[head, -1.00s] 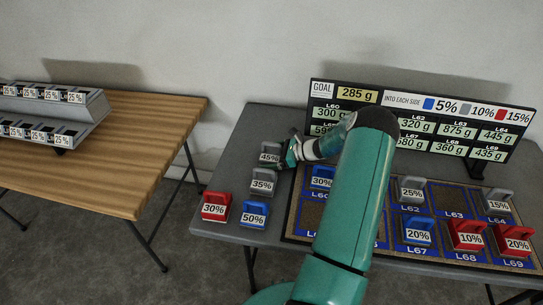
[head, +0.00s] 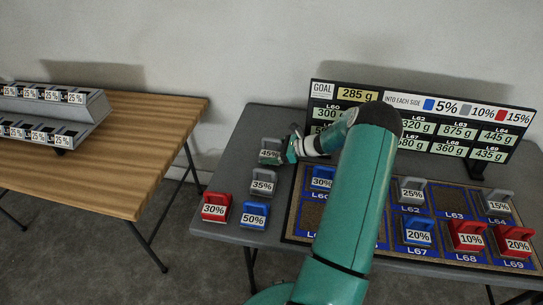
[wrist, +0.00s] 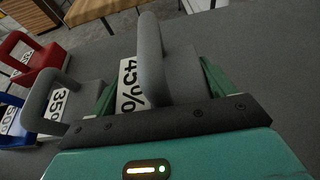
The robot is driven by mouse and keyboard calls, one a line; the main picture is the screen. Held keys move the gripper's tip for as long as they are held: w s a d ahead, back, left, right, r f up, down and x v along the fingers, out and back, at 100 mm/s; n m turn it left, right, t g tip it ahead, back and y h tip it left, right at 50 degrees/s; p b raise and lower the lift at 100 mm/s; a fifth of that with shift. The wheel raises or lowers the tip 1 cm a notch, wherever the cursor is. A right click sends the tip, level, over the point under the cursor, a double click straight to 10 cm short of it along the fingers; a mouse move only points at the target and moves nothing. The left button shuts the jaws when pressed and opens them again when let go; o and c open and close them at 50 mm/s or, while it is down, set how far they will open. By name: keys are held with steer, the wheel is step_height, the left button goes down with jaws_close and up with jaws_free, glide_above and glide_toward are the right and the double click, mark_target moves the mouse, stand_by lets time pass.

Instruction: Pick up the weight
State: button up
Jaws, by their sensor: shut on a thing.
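The grey weight marked 45% (head: 270,153) is at the back left of the grey table, behind the grey 35% weight (head: 263,182). In the wrist view, the 45% weight (wrist: 168,75) stands between the green fingers, its handle toward the camera. My gripper (head: 288,152) comes in from the right and is shut on this weight; it also shows in the wrist view (wrist: 158,88). The head view does not clearly show whether the weight is off the table.
Red 30% (head: 215,208) and blue 50% (head: 254,214) weights stand in front. A mat (head: 292,225) with marked places and more weights lies right. A goal board (head: 425,125) stands behind it. A wooden table (head: 150,130) with a tiered rack (head: 62,120) is left.

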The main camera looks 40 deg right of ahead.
steer(key=s+a+r, duration=0.1)
steer(key=s+r, duration=0.9)
steer(key=s, duration=0.4)
steer(key=shift+r, duration=0.35)
steer(key=w+a+r+m+t+h, duration=0.1)
steer(key=w+a+r, duration=0.2)
steer(key=w+a, duration=0.55)
steer(key=w+a+r+m+h, duration=0.1)
steer(key=w+a+r, duration=0.2)
steer(key=w+a, duration=0.5)
steer(key=s+a+m+t+h, duration=0.1)
steer(key=a+m+h, duration=0.1)
steer(key=a, duration=1.7)
steer(key=shift+r, duration=0.25)
steer(key=shift+d, duration=0.1)
